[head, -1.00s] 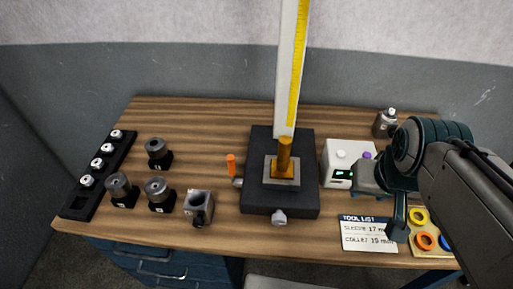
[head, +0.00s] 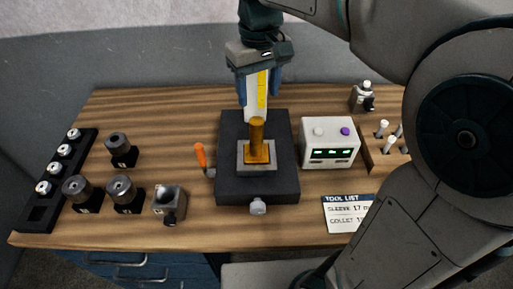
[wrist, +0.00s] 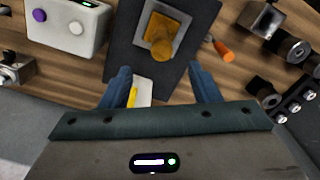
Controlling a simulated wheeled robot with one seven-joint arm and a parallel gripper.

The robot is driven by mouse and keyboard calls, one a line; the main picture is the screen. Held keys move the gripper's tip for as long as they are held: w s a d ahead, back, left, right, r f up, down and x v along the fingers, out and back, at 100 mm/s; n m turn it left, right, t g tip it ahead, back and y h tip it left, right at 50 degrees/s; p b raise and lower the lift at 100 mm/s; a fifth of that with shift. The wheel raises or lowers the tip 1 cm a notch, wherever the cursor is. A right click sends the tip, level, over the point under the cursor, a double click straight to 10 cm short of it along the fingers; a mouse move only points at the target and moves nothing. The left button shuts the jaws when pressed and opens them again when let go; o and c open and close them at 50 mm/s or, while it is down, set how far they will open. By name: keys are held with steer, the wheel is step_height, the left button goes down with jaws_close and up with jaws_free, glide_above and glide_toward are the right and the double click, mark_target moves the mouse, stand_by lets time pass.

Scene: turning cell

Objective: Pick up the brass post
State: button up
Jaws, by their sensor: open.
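The brass post (head: 257,138) stands upright on a square brass foot in a pale square plate (head: 242,160), on a black base block (head: 232,188). In the wrist view the brass post (wrist: 161,37) is beyond the fingertips, near the top middle. My gripper (head: 259,92) is open and empty, pointing down behind and above the post, in front of the white column. In the wrist view its two blue fingers (wrist: 159,77) are spread apart, with part of the white and yellow column between them. Neither finger touches the post.
The white column with a yellow strip (head: 255,108) rises behind the post. An orange-handled tool (head: 200,156) is left of the block. A white box with displays (head: 330,145) is at right. Dark round holders (head: 122,190) and a black rack (head: 45,205) are at left.

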mark_target(258, 121)
step_height(258, 121, down, 8)
steer(key=shift+f, duration=0.25)
steer(key=shift+w+a+f+p, duration=0.15)
steer(key=shift+f+p, duration=0.15)
steer(key=shift+f, duration=1)
steer(key=shift+a+f+p, duration=0.1)
steer(key=shift+f+p, duration=0.2)
steer(key=shift+f, duration=0.95)
jaws_close()
steer(key=shift+r, duration=0.15)
